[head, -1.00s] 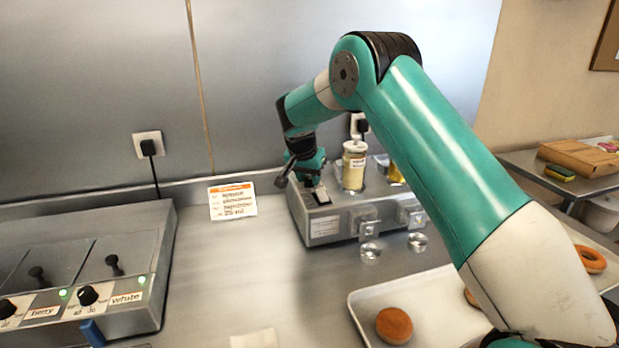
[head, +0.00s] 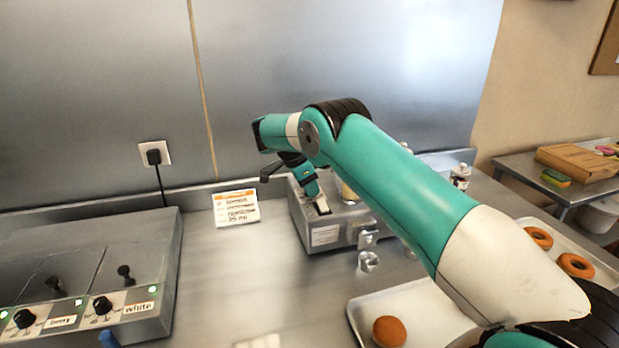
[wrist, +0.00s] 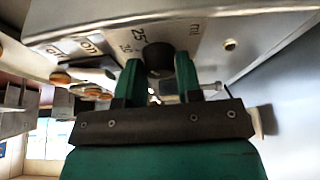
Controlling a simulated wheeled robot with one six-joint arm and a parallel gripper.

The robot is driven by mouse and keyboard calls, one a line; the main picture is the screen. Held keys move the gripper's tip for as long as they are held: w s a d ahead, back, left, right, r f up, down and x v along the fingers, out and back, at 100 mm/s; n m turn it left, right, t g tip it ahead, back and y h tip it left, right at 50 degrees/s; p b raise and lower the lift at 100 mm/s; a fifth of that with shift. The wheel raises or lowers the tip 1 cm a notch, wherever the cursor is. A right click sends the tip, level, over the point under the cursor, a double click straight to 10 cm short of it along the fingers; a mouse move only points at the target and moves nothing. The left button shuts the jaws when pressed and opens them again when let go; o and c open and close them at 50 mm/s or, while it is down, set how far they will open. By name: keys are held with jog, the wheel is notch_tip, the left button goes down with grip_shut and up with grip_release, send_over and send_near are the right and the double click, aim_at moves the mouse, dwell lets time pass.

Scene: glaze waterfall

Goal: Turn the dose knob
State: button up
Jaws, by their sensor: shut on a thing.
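My gripper (head: 320,204) reaches down to the metal dispenser box (head: 325,236) at the back of the counter. In the wrist view, its two green fingers (wrist: 158,64) are on either side of the dark, round dose knob (wrist: 157,56) and shut on it. The knob sits on a metal panel with a printed scale; 25, 20 and ml can be read beside it. Its exact setting cannot be told. In the head view, the knob is hidden by my gripper. A card (head: 237,208) left of the box has an orange top band and a line that seems to read 25 ml.
A jar (head: 349,192) on the box is mostly behind my arm. A small clear cup (head: 368,261) stands in front. A tray (head: 418,300) with a round doughnut (head: 389,331) is at front right. A unit (head: 150,245) with berry and white labels stands left.

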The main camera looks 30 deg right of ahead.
jog(key=shift+m+p, duration=0.4)
jog(key=shift+p, duration=0.1)
jog(key=o, duration=0.9)
jog(key=shift+r, duration=0.1)
